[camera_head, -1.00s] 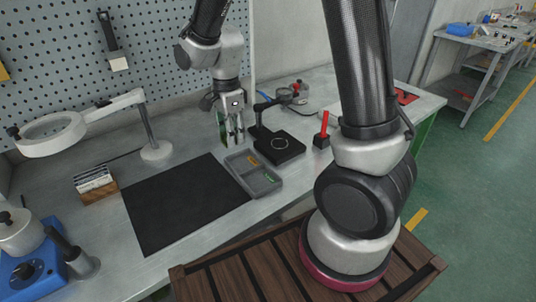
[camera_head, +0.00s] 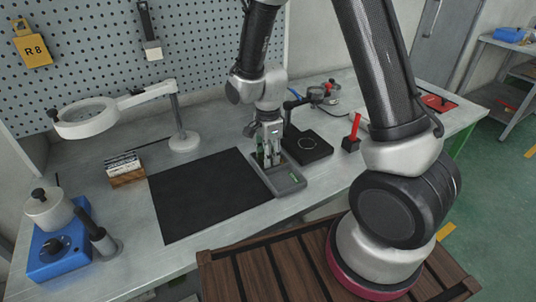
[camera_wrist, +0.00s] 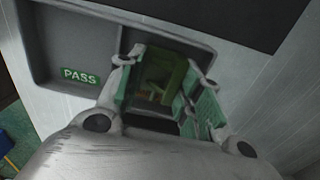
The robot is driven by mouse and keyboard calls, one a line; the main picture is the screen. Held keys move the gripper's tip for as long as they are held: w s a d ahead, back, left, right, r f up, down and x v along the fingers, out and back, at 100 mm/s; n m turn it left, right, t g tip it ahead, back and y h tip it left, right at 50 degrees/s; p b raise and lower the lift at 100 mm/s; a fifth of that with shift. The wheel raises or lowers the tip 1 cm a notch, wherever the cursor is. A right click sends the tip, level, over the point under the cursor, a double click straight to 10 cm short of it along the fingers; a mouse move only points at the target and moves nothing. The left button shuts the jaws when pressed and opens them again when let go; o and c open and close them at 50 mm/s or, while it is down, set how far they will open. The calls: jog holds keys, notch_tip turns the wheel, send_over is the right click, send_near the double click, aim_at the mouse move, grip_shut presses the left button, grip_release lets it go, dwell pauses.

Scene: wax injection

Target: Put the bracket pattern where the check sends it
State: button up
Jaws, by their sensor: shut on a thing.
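My gripper (camera_head: 268,160) is over the far part of the grey two-part tray (camera_head: 290,187), pointing down. It is shut on a green piece, which appears to be the bracket pattern (camera_wrist: 170,72), seen between the fingers in the wrist view. The fingers hide part of it, and I cannot tell whether it touches the tray floor. The near compartment carries a green PASS label (camera_wrist: 80,76) and looks empty. The far compartment is mostly hidden by my gripper; a small orange-brown patch shows between the fingers.
A black mat (camera_head: 208,190) lies left of the tray. A black pad with a ring mark (camera_head: 309,145) is behind it, and a red-handled tool in a black block (camera_head: 351,143) stands to the right. A magnifier lamp (camera_head: 88,118) and blue wax pot (camera_head: 58,250) are at left.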

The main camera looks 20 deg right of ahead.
jog(key=o, duration=0.6)
jog(key=shift+f, duration=0.1)
notch_tip(320, 180, up, 12)
jog(key=r, duration=0.1)
jog(key=s+d+r+n+t, duration=0.2)
jog(key=s+d+r+n, duration=0.5)
jog(key=d+r, duration=0.3)
jog(key=s+d+r+n+t, duration=0.1)
jog(key=s+d+r+n, duration=0.1)
jog(key=s+n, duration=0.2)
jog(key=s+d+r+n+t, duration=0.1)
jog(key=s+d+r+n, duration=0.2)
jog(key=s+n, duration=0.2)
jog(key=shift+s+d+r, duration=0.25)
jog(key=shift+s+r, duration=0.05)
jog(key=shift+s, duration=1.15)
